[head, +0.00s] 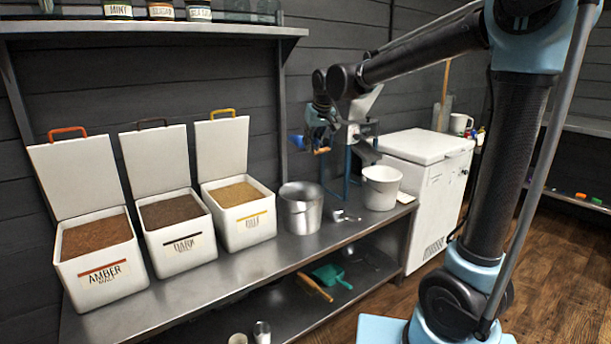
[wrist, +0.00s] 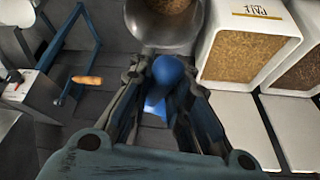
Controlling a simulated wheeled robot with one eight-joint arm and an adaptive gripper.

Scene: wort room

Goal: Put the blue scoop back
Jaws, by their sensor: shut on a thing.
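The blue scoop (head: 296,142) is held in my gripper (head: 313,143) above the bench, in front of the dark wall. In the wrist view, the rounded blue end of the scoop (wrist: 168,69) sits between the fingertips of my gripper (wrist: 166,80). More blue shows below it between the fingers; the rest of the scoop is hidden. Three open white malt bins stand on the bench: amber (head: 99,285), dark (head: 182,256) and pale (head: 245,238). The pale bin also shows in the wrist view (wrist: 285,45), right of the scoop.
A metal pot (head: 301,214) stands right of the pale bin. Behind it is a grain mill on a blue stand (head: 348,165), with a wooden crank handle (wrist: 88,80). A white bucket (head: 381,190) and small metal utensil (head: 345,217) are at right. A shelf (head: 150,29) overhangs the bins.

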